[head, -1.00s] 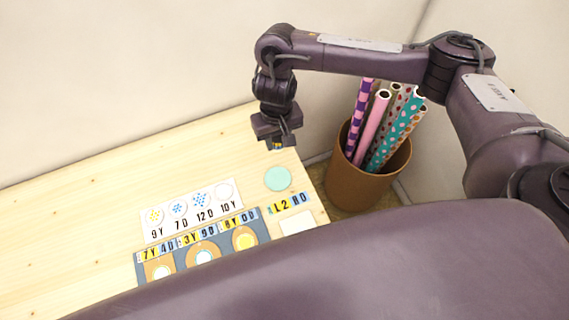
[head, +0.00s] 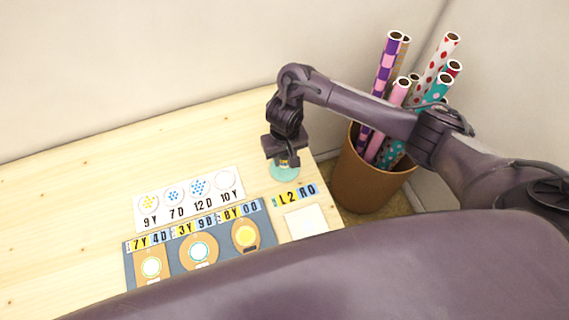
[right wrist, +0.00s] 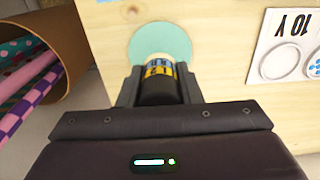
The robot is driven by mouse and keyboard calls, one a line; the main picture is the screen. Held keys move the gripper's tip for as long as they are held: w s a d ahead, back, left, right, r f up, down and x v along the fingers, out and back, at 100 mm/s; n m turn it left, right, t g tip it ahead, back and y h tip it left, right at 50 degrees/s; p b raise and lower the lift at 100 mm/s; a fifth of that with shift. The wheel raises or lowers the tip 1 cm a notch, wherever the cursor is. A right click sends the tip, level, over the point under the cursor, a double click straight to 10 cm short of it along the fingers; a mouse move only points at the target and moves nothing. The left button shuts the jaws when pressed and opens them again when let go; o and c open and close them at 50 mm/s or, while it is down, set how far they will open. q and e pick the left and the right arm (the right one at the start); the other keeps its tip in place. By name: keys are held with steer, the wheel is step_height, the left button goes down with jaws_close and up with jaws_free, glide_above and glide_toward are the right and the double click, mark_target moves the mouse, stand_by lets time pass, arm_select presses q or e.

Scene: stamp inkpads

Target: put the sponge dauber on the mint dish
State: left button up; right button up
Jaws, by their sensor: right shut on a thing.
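The mint dish (head: 285,174) is a flat pale green disc at the right side of the wooden table. It also shows in the right wrist view (right wrist: 172,35). My right gripper (right wrist: 158,88) is shut on the sponge dauber (right wrist: 158,71), which has a dark body, a yellow and blue label band and a pale end. The dauber's pale end overlaps the dish's near part in the right wrist view. In the head view my right gripper (head: 284,160) hangs right above the dish and partly hides it. I cannot tell whether the dauber touches the dish. My left gripper is not in view.
A white card with several round spots (head: 190,220) lies left of the dish. Nearer stands a blue-grey tray with inkpads (head: 175,262), with a pale square pad (head: 320,219) beside it. A brown bin of patterned rolls (head: 352,196) stands off the table's right edge.

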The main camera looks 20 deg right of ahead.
mark_target(285, 162)
step_height(285, 162, down, 3)
steer(key=shift+r, duration=0.1)
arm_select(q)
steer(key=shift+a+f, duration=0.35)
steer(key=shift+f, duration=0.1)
arm_select(e)
steer(key=o, duration=0.8)
steer(key=shift+f, duration=0.25)
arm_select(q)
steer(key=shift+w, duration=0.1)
arm_select(e)
steer(key=shift+o, duration=0.2)
steer(key=shift+r, duration=0.25)
step_height(285, 162, up, 12)
steer(key=p, duration=0.6)
steer(key=shift+p, duration=0.35)
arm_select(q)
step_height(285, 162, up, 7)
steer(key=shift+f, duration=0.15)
